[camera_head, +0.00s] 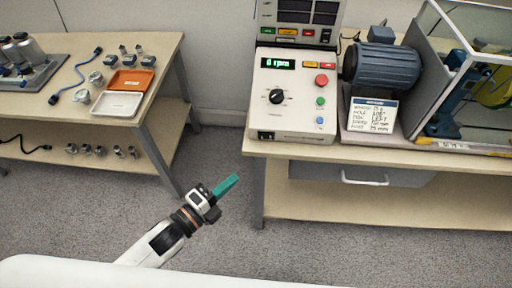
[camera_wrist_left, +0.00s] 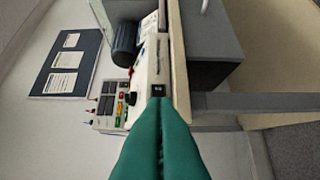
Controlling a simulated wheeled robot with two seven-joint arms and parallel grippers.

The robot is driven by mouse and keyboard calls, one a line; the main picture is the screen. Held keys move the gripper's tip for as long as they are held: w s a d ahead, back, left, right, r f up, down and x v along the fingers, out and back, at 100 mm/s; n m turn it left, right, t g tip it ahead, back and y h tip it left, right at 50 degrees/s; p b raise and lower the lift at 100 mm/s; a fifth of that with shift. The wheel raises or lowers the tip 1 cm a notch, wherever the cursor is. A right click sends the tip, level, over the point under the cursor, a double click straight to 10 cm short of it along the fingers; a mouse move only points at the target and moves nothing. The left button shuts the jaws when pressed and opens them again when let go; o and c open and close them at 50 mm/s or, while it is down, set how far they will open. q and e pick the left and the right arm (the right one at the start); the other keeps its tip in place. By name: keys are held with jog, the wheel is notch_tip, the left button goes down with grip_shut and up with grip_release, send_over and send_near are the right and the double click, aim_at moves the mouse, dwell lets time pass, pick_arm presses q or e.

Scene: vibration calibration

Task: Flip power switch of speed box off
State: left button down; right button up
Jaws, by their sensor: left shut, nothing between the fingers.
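The speed box (camera_head: 294,92) is a cream unit at the left front of the right-hand table. Its green display reads 0 rpm. It has a black knob, a red button, a green and a blue button. A small black power switch (camera_head: 266,135) sits at its lower left front edge. The switch also shows in the left wrist view (camera_wrist_left: 158,90), just beyond my fingertips; its position is too small to tell. My left gripper (camera_head: 229,183), with teal fingers, is shut and empty, in front of and below the table edge, apart from the box. My right gripper is not in view.
A blue motor (camera_head: 382,66) and a handwritten card (camera_head: 373,115) stand right of the box, beside a clear-walled enclosure (camera_head: 470,60). A left table (camera_head: 150,100) holds an orange tray (camera_head: 131,82), a white tray and sensors. Floor between the tables is clear.

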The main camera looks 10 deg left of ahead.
pick_arm(q)
jog(key=shift+d+r, duration=0.1)
jog(key=shift+r, duration=0.1)
jog(key=p, duration=0.1)
send_near(266, 137)
jog(key=d, duration=0.4)
jog(key=w+p, duration=0.1)
jog(key=w, duration=0.2)
jog(key=shift+w+a, duration=0.1)
jog(key=shift+w, duration=0.2)
jog(key=shift+w+a, duration=0.1)
jog(key=shift+w, duration=0.4)
